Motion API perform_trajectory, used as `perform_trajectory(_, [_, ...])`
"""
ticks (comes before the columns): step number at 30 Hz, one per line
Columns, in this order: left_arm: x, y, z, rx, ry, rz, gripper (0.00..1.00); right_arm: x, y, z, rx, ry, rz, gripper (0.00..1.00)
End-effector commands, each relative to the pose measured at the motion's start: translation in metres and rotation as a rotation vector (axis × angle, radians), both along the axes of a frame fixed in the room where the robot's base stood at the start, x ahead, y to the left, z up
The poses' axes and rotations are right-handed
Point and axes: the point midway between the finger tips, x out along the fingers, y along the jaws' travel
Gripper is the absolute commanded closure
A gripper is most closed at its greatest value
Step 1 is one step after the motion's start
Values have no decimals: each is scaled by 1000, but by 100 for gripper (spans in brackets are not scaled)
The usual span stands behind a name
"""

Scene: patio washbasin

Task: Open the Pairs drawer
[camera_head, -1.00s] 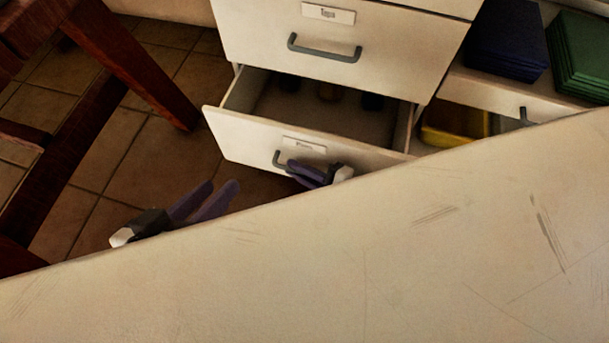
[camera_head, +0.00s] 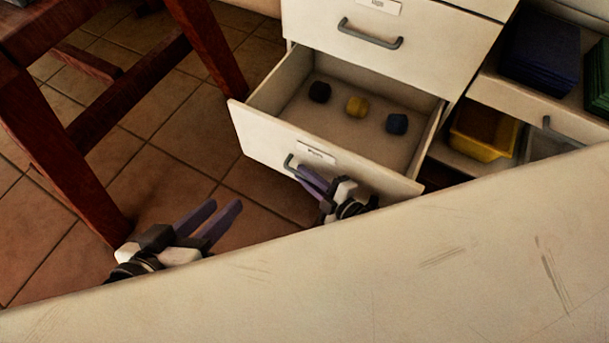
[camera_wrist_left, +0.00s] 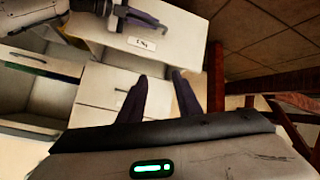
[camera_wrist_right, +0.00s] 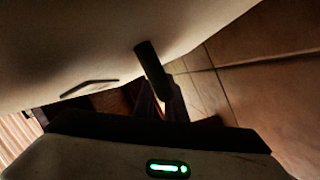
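The lower white drawer (camera_head: 270,147) stands pulled well out, with a small label (camera_head: 316,152) too blurred to read surely. Three small blocks lie inside: a dark one (camera_head: 320,92), a yellow one (camera_head: 357,106) and a blue one (camera_head: 397,123). My right gripper (camera_head: 299,170) is at the drawer's grey handle (camera_head: 288,164), its fingers close together and shut on it. The handle also shows in the right wrist view (camera_wrist_right: 150,65), in front of the fingers. My left gripper (camera_head: 225,205) is open and empty over the floor, left of the drawer front.
A closed drawer with a handle (camera_head: 370,33) is above. A pale worktop (camera_head: 380,260) fills the foreground. A wooden table leg (camera_head: 212,55) stands at left. A yellow bin (camera_head: 482,132) and a blue stack (camera_head: 540,50) are at right. Tiled floor (camera_head: 180,160) lies open at left.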

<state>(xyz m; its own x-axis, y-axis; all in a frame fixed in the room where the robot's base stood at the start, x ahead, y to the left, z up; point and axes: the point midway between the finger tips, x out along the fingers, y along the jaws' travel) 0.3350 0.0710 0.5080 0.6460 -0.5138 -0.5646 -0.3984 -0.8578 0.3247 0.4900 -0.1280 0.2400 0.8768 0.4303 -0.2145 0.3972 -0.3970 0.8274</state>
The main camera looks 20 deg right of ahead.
Motion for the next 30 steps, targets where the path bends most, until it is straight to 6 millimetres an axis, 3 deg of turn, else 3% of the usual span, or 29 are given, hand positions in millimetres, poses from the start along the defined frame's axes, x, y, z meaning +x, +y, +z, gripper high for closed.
perform_trajectory(1, [0, 0, 0, 0, 0, 0, 69, 1, -1, 1, 0, -1, -3, 82])
perform_trajectory(3, [0, 0, 0, 0, 0, 0, 69, 1, -1, 0, 0, 0, -1, 71])
perform_trajectory(14, [1, 1, 4, 1, -2, 2, 69, -3, -2, 2, 1, 2, -2, 71])
perform_trajectory(19, [1, 5, 8, 35, 8, 3, 69, -25, -13, 10, -1, 5, -2, 71])
perform_trajectory(30, [-7, 21, -26, 147, 105, 4, 69, -81, -41, 22, 0, 3, -2, 71])
